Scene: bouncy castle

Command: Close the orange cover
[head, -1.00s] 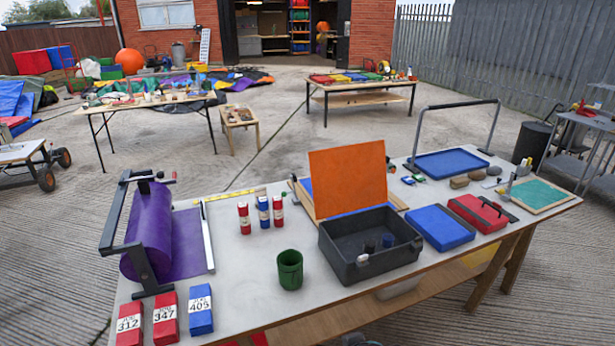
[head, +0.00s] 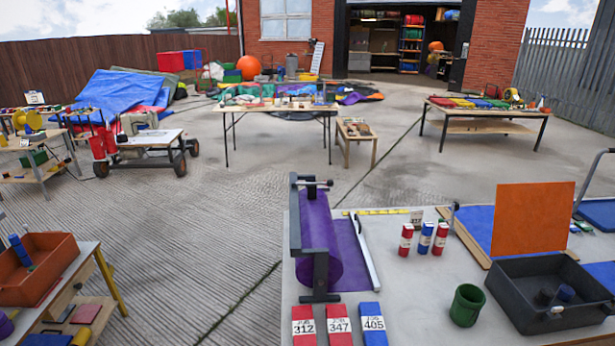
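The orange cover (head: 532,219) is a flat square panel. It stands upright, raised along the back edge of a black open box (head: 552,311) on the white worktable. Inside the box are a dark cylinder and a blue cylinder (head: 566,293). The box is at the lower right of the head view, its right side near the picture edge. Neither of my grippers shows in the head view.
A purple roll (head: 320,238) in a frame stands on the white worktable (head: 412,283). A green cup (head: 467,305) and several small red and blue cylinders stand near the box. An orange-brown bin (head: 38,268) sits on another bench at left. Concrete floor (head: 215,230) is open between.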

